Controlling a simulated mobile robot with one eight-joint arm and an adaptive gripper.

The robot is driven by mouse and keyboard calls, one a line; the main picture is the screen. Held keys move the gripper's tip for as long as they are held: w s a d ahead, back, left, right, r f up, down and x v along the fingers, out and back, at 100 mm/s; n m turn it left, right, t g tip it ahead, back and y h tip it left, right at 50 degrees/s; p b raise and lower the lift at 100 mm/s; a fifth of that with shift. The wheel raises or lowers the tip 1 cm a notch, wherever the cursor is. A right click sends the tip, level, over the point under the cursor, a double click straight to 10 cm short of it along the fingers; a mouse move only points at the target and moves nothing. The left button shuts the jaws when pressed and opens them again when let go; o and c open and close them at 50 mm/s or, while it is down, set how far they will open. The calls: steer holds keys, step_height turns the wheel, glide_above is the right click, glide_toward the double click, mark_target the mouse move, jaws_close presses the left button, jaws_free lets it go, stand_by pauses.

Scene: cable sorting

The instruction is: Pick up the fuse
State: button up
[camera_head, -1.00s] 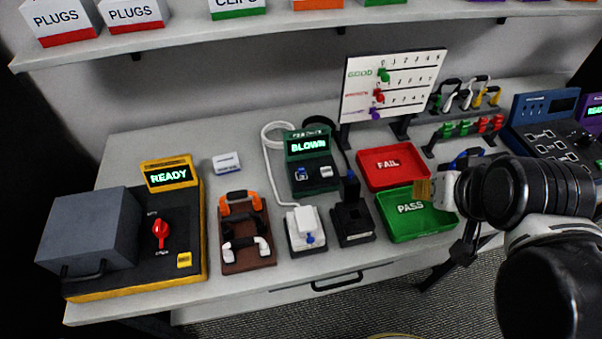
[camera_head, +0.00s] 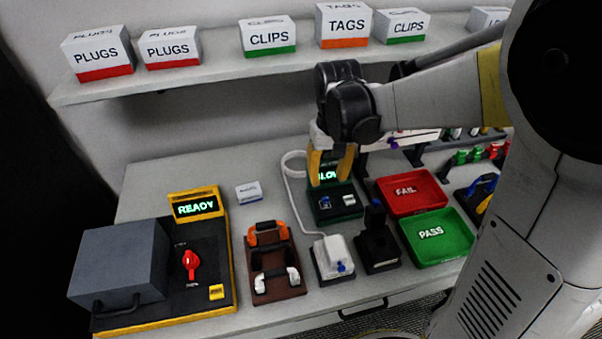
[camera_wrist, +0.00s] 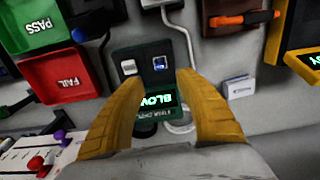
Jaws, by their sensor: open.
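The green tester (camera_head: 335,213) stands on the bench, its screen reading BLOWN, partly covered by my gripper. A small blue-and-white piece (camera_head: 325,202), which looks like the fuse, sits on its top at the left. It also shows in the wrist view (camera_wrist: 160,63). Beside it is a pale white piece (camera_head: 349,199), seen in the wrist view (camera_wrist: 128,67) too; I cannot tell for sure which is the fuse. My gripper (camera_head: 329,177) has yellow fingers, open and empty, pointing down above the tester. In the wrist view the fingers (camera_wrist: 160,82) frame the tester.
A red FAIL tray (camera_head: 432,205) and a green PASS tray (camera_head: 455,252) lie to the right. A white plug block (camera_head: 334,262) and a black stand (camera_head: 379,248) stand in front. A brown cable rack (camera_head: 277,289) and the READY machine (camera_head: 118,262) are at left. A shelf (camera_head: 200,80) runs above.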

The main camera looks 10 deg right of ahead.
mark_target(326, 200)
step_height(326, 200, down, 4)
steer(key=shift+d+f+b, duration=0.15)
steer(key=shift+f+b, duration=0.05)
steer(key=shift+b, duration=0.6)
steer(key=f+b, duration=0.1)
steer(key=f, duration=0.2)
steer(key=f+b, duration=0.2)
steer(key=shift+s+f, duration=0.2)
steer(key=shift+f, duration=0.2)
steer(key=shift+r, duration=0.1)
steer(key=shift+c, duration=0.6)
jaws_close()
